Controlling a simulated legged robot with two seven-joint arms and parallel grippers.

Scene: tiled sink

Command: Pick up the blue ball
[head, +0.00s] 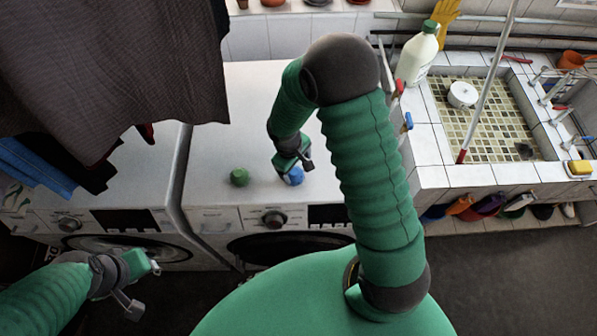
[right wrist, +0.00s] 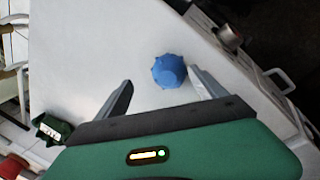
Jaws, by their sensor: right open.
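The blue ball (head: 293,176) rests on top of the white washing machine on the right, near its front edge. My right gripper (head: 296,168) is above it and hides part of it in the head view. In the right wrist view, the blue ball (right wrist: 168,71) shows faceted and sits between the tips of my open right gripper (right wrist: 160,76), closer to the right finger. The jaws are apart and hold nothing. My left gripper (head: 142,285) is low on the left, in front of the machines and far from the ball; its jaws are unclear.
A green ball (head: 239,177) lies left of the blue one. A dark cloth (head: 110,60) hangs at the upper left. On the right are a tiled sink (head: 480,110) and a white bottle (head: 417,55). The machine top (head: 235,120) is otherwise largely clear.

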